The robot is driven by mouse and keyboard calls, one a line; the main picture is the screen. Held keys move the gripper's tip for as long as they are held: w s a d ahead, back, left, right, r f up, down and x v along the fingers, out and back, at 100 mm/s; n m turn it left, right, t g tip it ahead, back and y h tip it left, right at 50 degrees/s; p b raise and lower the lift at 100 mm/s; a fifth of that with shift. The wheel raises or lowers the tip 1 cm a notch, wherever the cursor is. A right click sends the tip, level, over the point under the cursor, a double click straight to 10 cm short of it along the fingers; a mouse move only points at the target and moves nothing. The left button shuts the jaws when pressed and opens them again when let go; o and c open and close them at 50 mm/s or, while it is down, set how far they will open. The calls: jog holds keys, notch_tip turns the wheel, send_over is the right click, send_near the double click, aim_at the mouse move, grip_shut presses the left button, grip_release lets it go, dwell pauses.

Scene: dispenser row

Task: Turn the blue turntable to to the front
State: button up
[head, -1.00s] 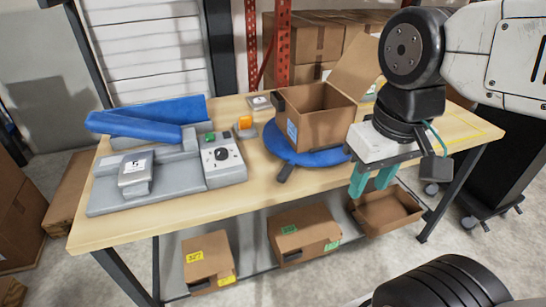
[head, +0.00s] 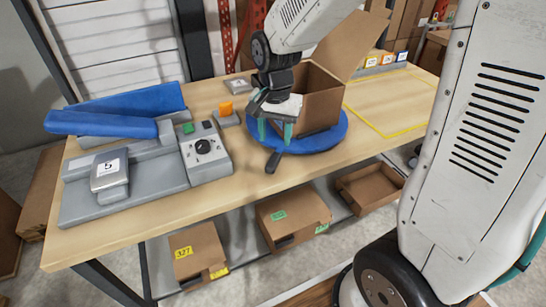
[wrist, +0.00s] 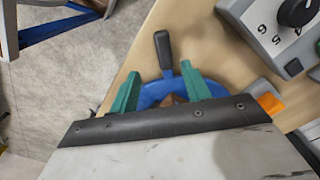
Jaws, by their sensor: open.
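The blue turntable (head: 325,138) lies on the workbench with an open cardboard box (head: 320,100) on it. Its dark handle (head: 272,161) sticks out toward the front left edge of the bench. In the wrist view the handle (wrist: 163,50) shows beyond the fingertips, and part of the blue disc (wrist: 155,95) shows between the fingers. My gripper (head: 275,132) is open, with teal fingers pointing down above the turntable's near left side, beside the box. In the wrist view my gripper (wrist: 160,82) has nothing between its fingers at the tips. Contact with the disc cannot be told.
Left of the turntable stand a grey dial unit (head: 205,150), an orange button (head: 226,108) and a grey machine with a blue trough (head: 110,125). A yellow-outlined area (head: 390,105) on the right is bare. Cardboard bins (head: 292,215) sit on the shelf below.

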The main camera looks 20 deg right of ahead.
aim_at(273, 160)
jog(key=shift+w+f, duration=0.45)
jog(key=shift+f, duration=0.4)
notch_tip(273, 160, down, 7)
jog(key=shift+a+f, duration=0.1)
jog(key=shift+f, duration=0.05)
grip_shut()
jog(key=shift+s, duration=0.1)
